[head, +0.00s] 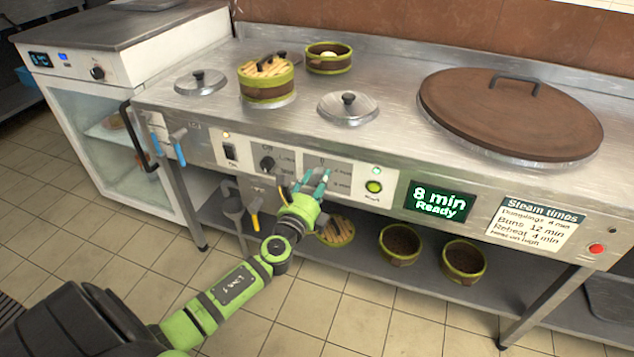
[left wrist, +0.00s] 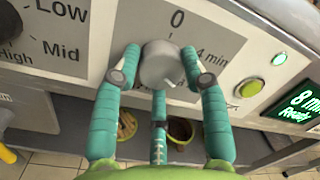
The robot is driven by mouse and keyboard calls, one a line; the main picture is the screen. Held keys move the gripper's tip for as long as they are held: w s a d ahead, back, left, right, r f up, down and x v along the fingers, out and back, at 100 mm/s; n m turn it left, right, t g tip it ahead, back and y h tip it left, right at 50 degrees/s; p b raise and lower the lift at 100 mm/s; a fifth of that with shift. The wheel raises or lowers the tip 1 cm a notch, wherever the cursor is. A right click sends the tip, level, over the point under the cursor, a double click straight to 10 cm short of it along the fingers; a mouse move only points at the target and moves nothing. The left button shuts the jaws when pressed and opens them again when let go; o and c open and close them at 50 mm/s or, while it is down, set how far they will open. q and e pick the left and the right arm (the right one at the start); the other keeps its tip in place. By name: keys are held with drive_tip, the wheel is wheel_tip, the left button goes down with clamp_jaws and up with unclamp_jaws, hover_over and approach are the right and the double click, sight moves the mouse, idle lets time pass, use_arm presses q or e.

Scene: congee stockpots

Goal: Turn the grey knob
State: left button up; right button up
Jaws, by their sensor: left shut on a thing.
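The grey knob (left wrist: 160,65) sits on the steamer's front panel, below a printed "0" and beside a "4 min" mark, in the left wrist view. My left gripper (left wrist: 160,78) has its teal fingers closed around the knob, one on each side, with a third finger below. In the head view my left gripper (head: 312,182) reaches the panel and hides the knob. My right gripper is not in view.
A black knob (head: 267,163) is left of the grey one. A lit green button (head: 374,187) and a display (head: 438,201) reading "8 min Ready" are to its right.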

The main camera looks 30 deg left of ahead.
use_arm(q)
drive_tip(key=o, duration=1.1)
drive_tip(key=shift+r, duration=0.15)
drive_tip(key=shift+o, duration=0.2)
drive_tip(key=v, duration=1.2)
